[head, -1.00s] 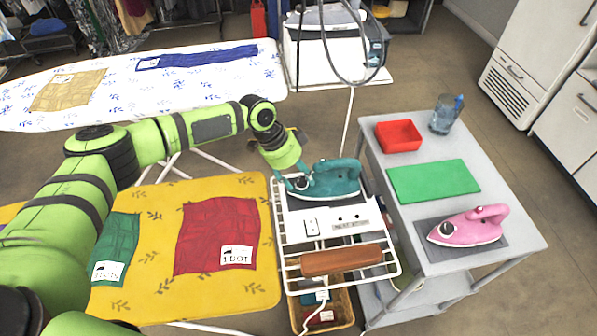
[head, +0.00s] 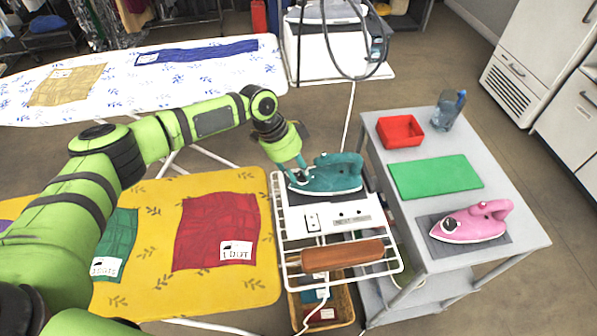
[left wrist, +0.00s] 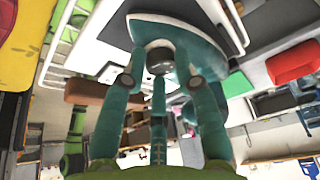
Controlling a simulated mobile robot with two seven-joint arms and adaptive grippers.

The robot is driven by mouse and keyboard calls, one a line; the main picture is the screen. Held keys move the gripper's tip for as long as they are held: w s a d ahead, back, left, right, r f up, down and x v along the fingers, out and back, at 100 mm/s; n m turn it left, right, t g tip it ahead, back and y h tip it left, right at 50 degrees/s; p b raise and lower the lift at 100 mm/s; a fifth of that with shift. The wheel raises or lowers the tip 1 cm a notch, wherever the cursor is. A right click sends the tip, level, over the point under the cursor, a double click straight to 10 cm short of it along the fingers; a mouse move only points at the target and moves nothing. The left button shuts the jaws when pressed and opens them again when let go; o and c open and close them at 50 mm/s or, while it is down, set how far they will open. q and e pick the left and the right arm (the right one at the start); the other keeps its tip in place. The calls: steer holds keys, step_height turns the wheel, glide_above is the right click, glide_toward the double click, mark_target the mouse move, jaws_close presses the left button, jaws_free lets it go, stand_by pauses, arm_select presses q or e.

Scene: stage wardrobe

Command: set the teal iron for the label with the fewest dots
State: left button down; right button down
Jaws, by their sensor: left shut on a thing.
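The teal iron (head: 335,176) stands at the far end of the white rack beside the yellow ironing board. My left gripper (head: 298,175) is at the iron's left end. In the left wrist view its teal fingers (left wrist: 160,82) are closed around the iron's round dark dial (left wrist: 160,58); the dial's setting cannot be read. White labels lie on the red cloth (head: 237,251), the green cloth (head: 106,266), the tan cloth (head: 63,73) and the blue cloth (head: 147,58). Their marks are too small to count. My right gripper is not in view.
A grey trolley (head: 520,215) stands right of the rack with a red tray (head: 400,131), a green mat (head: 436,177), a pink iron (head: 472,223) and a cup (head: 446,112).

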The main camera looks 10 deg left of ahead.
arm_select(q)
steer(key=m+b, duration=0.1)
steer(key=b, duration=0.1)
steer(key=m+g+b, duration=0.1)
steer(key=m, duration=0.1)
steer(key=m+g+b, duration=0.1)
steer(key=m+b, duration=0.1)
steer(key=shift+w+d+f+b, duration=0.2)
steer(key=shift+f+b, duration=0.05)
steer(key=shift+b, duration=0.1)
steer(key=m+g+b, duration=0.1)
steer(key=m+b, duration=0.2)
steer(key=m, duration=0.1)
steer(key=shift+w+r+y, duration=0.1)
steer(key=shift+w+y, duration=0.05)
steer(key=shift+y, duration=0.25)
steer(key=shift+r+m+g+b, duration=0.1)
steer(key=shift+m+g+b, duration=0.3)
steer(key=shift+m+b, duration=0.3)
steer(key=shift+y, duration=0.3)
steer(key=shift+r, duration=0.1)
steer(key=c, duration=1)
jaws_free()
steer(key=shift+o, duration=0.2)
steer(key=v, duration=0.7)
steer(key=shift+r, duration=0.2)
steer(key=shift+w, duration=0.1)
